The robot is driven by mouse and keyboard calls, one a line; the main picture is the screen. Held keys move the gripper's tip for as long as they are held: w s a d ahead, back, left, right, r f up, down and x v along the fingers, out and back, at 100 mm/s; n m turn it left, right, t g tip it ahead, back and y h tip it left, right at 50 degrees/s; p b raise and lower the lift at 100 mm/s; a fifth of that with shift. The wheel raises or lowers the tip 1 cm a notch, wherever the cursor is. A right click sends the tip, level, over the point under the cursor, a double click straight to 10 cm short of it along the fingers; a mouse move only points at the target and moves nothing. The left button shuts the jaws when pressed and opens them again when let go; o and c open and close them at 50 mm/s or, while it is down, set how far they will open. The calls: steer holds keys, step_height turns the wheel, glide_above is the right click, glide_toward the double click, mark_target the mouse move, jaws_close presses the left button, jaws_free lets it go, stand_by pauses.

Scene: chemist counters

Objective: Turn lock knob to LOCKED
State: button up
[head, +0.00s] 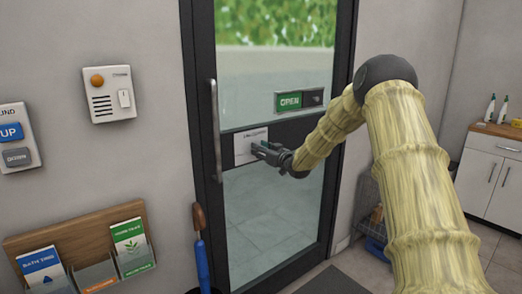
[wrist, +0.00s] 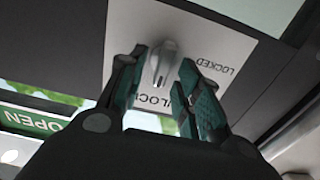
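The lock knob (wrist: 159,62) is a small silver-grey lever on a white plate (wrist: 192,28) in the wrist view. The plate reads LOCKED to the right and, partly hidden, a word ending in LOCK below the knob. The knob's narrow end points towards the partly hidden word. My gripper (wrist: 158,80) has its two green-padded fingers either side of the knob, with a visible gap at least on the right; contact on the left is unclear. In the head view my gripper (head: 258,149) is at the white plate (head: 247,146) on the glass door, and hides the knob.
The dark-framed door (head: 345,70) has a vertical handle (head: 216,130) at left and a green OPEN sign (head: 289,102) above right of the plate. A blue umbrella (head: 202,262) stands left of the door. A brochure rack (head: 75,232) and wall switches (head: 110,93) are further left.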

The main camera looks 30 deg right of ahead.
jaws_close()
steer(key=shift+n, duration=0.4)
steer(key=n+b, duration=0.3)
steer(key=n, duration=0.2)
steer(key=a+f+n+b, duration=0.1)
steer(key=n+b, duration=0.3)
steer(key=n, duration=0.2)
steer(key=n+b, duration=0.4)
steer(key=n, duration=0.2)
steer(key=shift+a+f, duration=0.15)
steer(key=shift+b, duration=0.3)
stand_by(0.4)
